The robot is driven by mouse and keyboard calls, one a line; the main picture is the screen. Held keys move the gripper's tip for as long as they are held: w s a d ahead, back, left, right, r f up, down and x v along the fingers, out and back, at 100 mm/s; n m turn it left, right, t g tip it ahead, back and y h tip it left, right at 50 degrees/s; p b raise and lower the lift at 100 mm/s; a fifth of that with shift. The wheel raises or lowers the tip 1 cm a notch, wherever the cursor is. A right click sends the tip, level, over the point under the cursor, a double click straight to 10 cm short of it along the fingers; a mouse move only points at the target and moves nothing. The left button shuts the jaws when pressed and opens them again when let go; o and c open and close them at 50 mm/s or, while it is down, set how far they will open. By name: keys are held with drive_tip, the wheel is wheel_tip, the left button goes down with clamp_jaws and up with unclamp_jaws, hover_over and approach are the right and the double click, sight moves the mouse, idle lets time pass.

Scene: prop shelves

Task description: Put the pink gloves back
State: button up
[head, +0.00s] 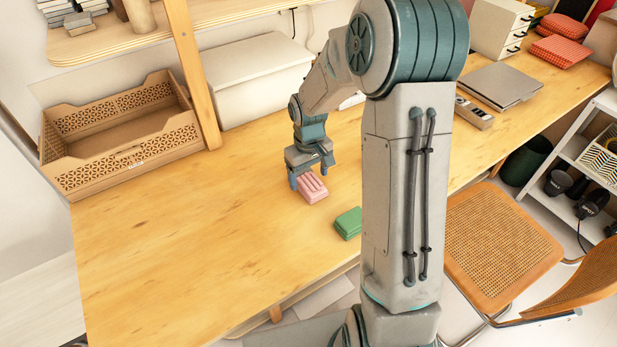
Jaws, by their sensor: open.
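The pink gloves (313,189) lie as a small folded bundle on the wooden table (180,245). My gripper (311,180) is open, pointing down, right at the gloves. One finger is at the left of the bundle and the other is at its far right side. I cannot tell whether the fingers touch it. A green folded bundle (348,223) lies on the table just right of and nearer than the pink gloves, partly hidden by my arm.
An empty-looking wooden crate (125,160) with patterned walls stands at the table's back left. A white lidded box (255,82) stands beside it, behind a wooden post (192,75). A laptop (500,86) lies at the right. A chair (500,240) stands in front. The table's left front is clear.

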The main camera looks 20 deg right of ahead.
sight(309, 181)
wheel_tip(309, 181, up, 10)
drive_tip(key=s+r+m+t, duration=0.1)
drive_tip(key=s+r+m, duration=0.1)
drive_tip(key=s, duration=0.8)
drive_tip(key=s+r+m+t, duration=0.1)
drive_tip(key=s+r, duration=0.3)
drive_tip(key=s, duration=0.6)
drive_tip(key=shift+s+r+m+t, duration=0.25)
drive_tip(key=shift+m+t, duration=0.15)
drive_tip(key=shift+a, duration=0.1)
drive_tip(key=shift+r+p, duration=0.55)
drive_tip(key=shift+p, duration=0.15)
